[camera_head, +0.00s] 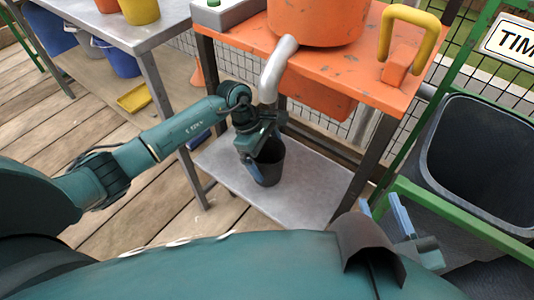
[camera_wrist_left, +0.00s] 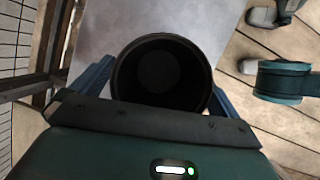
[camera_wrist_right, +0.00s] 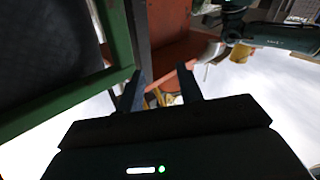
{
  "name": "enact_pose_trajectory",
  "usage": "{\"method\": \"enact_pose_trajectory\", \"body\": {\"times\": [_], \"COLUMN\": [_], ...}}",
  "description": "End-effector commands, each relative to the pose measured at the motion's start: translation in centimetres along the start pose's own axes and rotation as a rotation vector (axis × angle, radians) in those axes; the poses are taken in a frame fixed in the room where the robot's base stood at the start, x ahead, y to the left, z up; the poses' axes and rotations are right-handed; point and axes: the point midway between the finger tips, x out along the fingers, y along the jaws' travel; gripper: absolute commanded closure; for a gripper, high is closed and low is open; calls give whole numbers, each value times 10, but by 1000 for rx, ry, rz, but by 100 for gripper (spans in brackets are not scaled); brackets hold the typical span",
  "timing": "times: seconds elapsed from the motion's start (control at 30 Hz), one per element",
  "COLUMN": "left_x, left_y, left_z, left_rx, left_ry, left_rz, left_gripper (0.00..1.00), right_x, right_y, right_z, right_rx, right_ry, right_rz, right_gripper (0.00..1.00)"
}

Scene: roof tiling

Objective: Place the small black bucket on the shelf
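The small black bucket (camera_head: 267,166) is upright at the lower grey metal shelf (camera_head: 305,195) under the orange table. I cannot tell whether its base touches the shelf. My left gripper (camera_head: 262,155) has its blue fingers on opposite sides of the bucket, against its wall. In the left wrist view, the bucket's round opening (camera_wrist_left: 160,72) lies between the two fingers (camera_wrist_left: 160,85) and it looks empty. My right gripper (camera_head: 384,212) is at the lower right, its fingers apart with nothing between them. It also shows open in the right wrist view (camera_wrist_right: 163,85).
The orange table (camera_head: 345,45) carries an orange container with a grey pipe (camera_head: 277,70) close beside my left wrist. A yellow handle (camera_head: 412,35) stands on it. A large black bin (camera_head: 485,150) in a green frame is at right. A metal table (camera_head: 130,35) with buckets is at left.

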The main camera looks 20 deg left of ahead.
Motion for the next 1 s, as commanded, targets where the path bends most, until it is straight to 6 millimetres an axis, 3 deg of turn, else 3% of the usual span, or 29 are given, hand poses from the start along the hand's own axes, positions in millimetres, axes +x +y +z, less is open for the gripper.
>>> {"method": "enact_pose_trajectory", "body": {"times": [0.2,0.33,0.7,1.0], "left_x": [-3,-21,-48,-60], "left_y": [0,2,-10,-14], "left_z": [2,1,-77,-107], "left_rx": [0,1,-5,-2], "left_ry": [-1,3,3,0], "left_rz": [0,4,0,1], "left_gripper": [0,0,0,0], "right_x": [0,0,-1,-1], "right_y": [1,3,4,4], "right_z": [-2,-2,1,2], "right_rx": [2,19,23,24], "right_ry": [-8,-58,-81,-83], "right_rz": [0,4,5,6], "right_gripper": [64,64,64,64]}}
